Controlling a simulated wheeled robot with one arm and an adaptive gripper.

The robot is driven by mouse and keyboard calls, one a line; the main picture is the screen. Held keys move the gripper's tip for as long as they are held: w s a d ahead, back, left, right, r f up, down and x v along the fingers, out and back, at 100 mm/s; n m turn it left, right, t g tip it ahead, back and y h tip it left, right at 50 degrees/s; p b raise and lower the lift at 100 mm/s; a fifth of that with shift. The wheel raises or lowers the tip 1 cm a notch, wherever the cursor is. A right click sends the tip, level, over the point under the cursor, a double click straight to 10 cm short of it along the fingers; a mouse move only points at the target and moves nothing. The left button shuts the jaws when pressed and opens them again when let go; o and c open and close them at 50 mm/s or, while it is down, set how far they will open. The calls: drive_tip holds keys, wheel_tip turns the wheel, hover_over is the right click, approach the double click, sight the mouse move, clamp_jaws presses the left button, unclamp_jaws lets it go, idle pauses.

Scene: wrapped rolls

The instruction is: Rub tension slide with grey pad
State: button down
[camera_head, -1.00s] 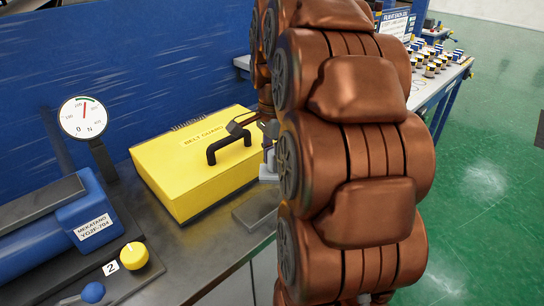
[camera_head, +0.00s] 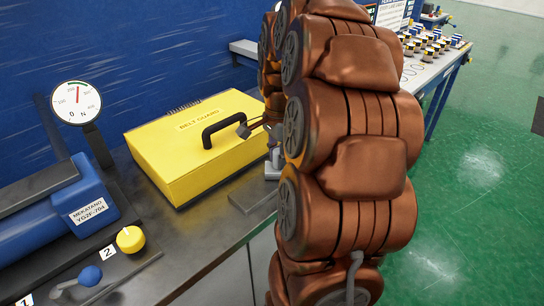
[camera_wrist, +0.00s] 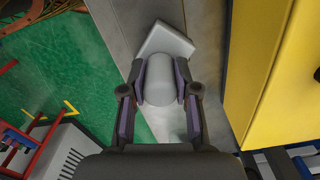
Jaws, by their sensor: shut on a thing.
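In the wrist view my gripper (camera_wrist: 160,92) is shut on a pale grey rounded piece (camera_wrist: 160,75), which I take for the grey pad. A flat pale block (camera_wrist: 166,42) shows just past it; I cannot tell whether the two are joined. In the head view my arm hides most of the gripper. A light grey piece (camera_head: 272,168) shows at the arm's left edge, beside the yellow belt guard. A flat dark grey slab (camera_head: 253,195) lies on the bench near its front edge. I cannot tell for certain which part is the tension slide.
The yellow belt guard (camera_head: 195,150) with a black handle (camera_head: 222,127) stands close by; it fills the right of the wrist view (camera_wrist: 275,60). A gauge (camera_head: 77,103), yellow knob (camera_head: 130,239) and blue-knobbed lever (camera_head: 90,276) are at left. Green floor (camera_head: 480,170) is open at right.

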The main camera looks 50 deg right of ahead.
sight(269, 172)
drive_tip(key=shift+d, duration=0.45)
drive_tip(key=shift+a+p, duration=0.1)
drive_tip(key=shift+p, duration=0.25)
drive_tip(key=shift+a+f+b, duration=0.15)
drive_tip(key=shift+a+b, duration=0.2)
drive_tip(key=shift+a, duration=0.15)
drive_tip(key=shift+a+b, duration=0.4)
drive_tip(key=shift+a, duration=1.05)
wheel_tip(269, 172, up, 8)
drive_tip(key=p, duration=0.2)
drive_tip(key=shift+r, duration=0.25)
